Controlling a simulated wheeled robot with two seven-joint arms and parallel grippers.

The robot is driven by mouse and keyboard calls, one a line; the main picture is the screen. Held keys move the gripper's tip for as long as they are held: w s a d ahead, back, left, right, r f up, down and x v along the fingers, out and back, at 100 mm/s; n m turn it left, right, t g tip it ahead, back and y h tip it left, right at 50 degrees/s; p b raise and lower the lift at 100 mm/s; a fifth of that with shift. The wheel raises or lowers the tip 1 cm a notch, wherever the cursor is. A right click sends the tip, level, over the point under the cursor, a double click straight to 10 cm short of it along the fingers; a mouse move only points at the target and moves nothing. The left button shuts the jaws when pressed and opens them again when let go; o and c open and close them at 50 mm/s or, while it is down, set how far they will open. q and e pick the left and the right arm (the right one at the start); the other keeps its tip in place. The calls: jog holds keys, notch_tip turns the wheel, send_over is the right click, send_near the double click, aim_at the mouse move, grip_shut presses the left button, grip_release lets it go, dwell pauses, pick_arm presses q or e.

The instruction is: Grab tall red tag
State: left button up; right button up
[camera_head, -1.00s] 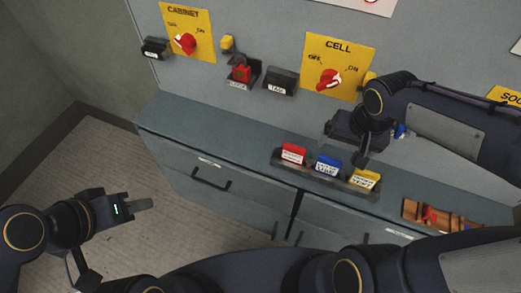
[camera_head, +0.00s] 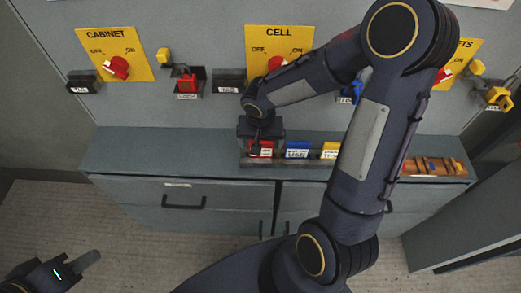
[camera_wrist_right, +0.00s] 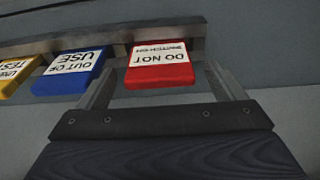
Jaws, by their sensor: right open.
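The red tag (camera_head: 265,144), with a white "DO NOT" label, stands in a row in a grey rack (camera_head: 262,161) on the cabinet ledge. It shows large in the right wrist view (camera_wrist_right: 160,72), upside down. My right gripper (camera_wrist_right: 160,86) is open, with one finger on each side of the tag's near end; I cannot tell whether they touch it. In the head view my right gripper partly covers the tag. My left gripper (camera_head: 88,260) is low at the left, away from the rack; its jaw gap does not show.
A blue tag (camera_head: 297,149) and a yellow tag (camera_head: 330,150) stand beside the red one. A wooden tray (camera_head: 438,167) lies further right. The wall behind carries yellow switch panels (camera_head: 116,54), dark holders (camera_head: 229,81) and a red lock (camera_head: 187,83). The ledge's left end is clear.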

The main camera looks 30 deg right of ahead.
jog(key=shift+f, duration=0.2)
jog(key=c, duration=1)
jog(key=shift+c, duration=0.2)
jog(key=shift+r, duration=0.1)
